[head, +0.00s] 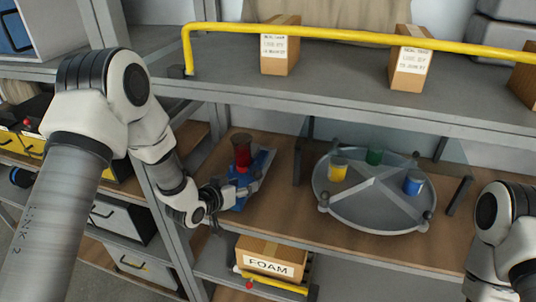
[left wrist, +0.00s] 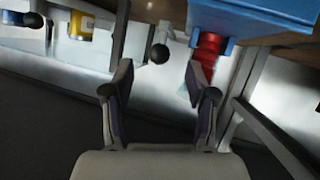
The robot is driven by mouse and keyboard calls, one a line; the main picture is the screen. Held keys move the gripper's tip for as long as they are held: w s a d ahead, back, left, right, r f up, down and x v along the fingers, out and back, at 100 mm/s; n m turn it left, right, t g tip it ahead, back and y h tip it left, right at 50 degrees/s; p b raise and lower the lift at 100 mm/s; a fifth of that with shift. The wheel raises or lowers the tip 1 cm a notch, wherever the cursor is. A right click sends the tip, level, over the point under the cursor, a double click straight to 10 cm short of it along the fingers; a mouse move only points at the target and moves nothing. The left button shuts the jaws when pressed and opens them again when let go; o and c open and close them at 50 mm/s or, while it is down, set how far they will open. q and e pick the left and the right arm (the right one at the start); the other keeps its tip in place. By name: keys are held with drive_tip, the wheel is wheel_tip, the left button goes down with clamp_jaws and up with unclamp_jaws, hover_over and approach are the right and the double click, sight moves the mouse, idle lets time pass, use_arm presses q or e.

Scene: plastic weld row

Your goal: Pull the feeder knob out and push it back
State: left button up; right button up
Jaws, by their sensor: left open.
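The feeder appears to be a blue unit (head: 264,163) with a red cylinder (head: 241,150) on the wooden shelf. In the left wrist view its blue body (left wrist: 260,15) and red cylinder (left wrist: 208,48) show at the upper right. I cannot pick out the feeder knob for sure. A dark ball on a grey stem (left wrist: 159,53) shows beyond my fingertips; it may belong to the round tray. My left gripper (head: 247,187) is at the front of the blue unit. It also shows in the left wrist view (left wrist: 161,80), open, with nothing between its fingers. My right gripper is out of view.
A round grey tray (head: 372,208) with yellow, green and blue cups stands right of the feeder. The upper shelf carries a yellow rail (head: 350,35) and cartons. A rack post (head: 165,220) stands close to my left arm. A FOAM box (head: 270,262) sits below.

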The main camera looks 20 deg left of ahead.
sight(255, 175)
use_arm(q)
drive_tip(key=x, duration=0.2)
drive_tip(key=r+p+x, duration=0.1)
drive_tip(key=x, duration=0.4)
drive_tip(key=shift+w+d+r+p, duration=0.1)
drive_tip(key=shift+w+r+p, duration=0.1)
drive_tip(key=shift+w+p, duration=0.2)
drive_tip(key=shift+s+r, duration=0.1)
clamp_jaws()
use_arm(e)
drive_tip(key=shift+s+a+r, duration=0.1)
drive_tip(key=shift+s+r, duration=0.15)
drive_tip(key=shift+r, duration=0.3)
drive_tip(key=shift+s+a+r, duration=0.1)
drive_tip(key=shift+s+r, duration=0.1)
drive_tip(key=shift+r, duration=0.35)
